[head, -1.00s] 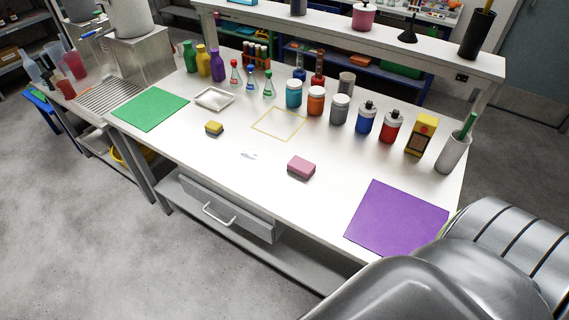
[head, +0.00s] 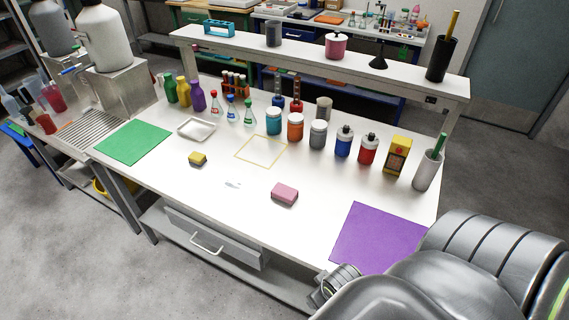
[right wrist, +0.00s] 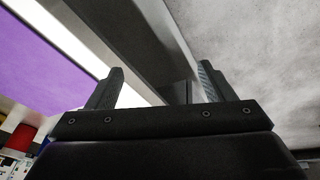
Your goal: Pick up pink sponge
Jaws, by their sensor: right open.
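The pink sponge (head: 285,194) lies flat on the white bench, near its front edge and left of the purple mat (head: 378,238). My right arm comes in at the lower right of the head view, beyond the purple mat's front corner, well apart from the sponge. In the right wrist view my right gripper (right wrist: 158,88) is open, its two fingers wide apart with nothing between them. The bench edge and the purple mat show behind it there; the sponge does not show. My left gripper is not in view.
A yellow sponge (head: 198,159) and a small white scrap (head: 233,184) lie left of the pink sponge. Behind it are a yellow square outline (head: 262,151) and a row of jars and bottles. The bench right around the pink sponge is clear.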

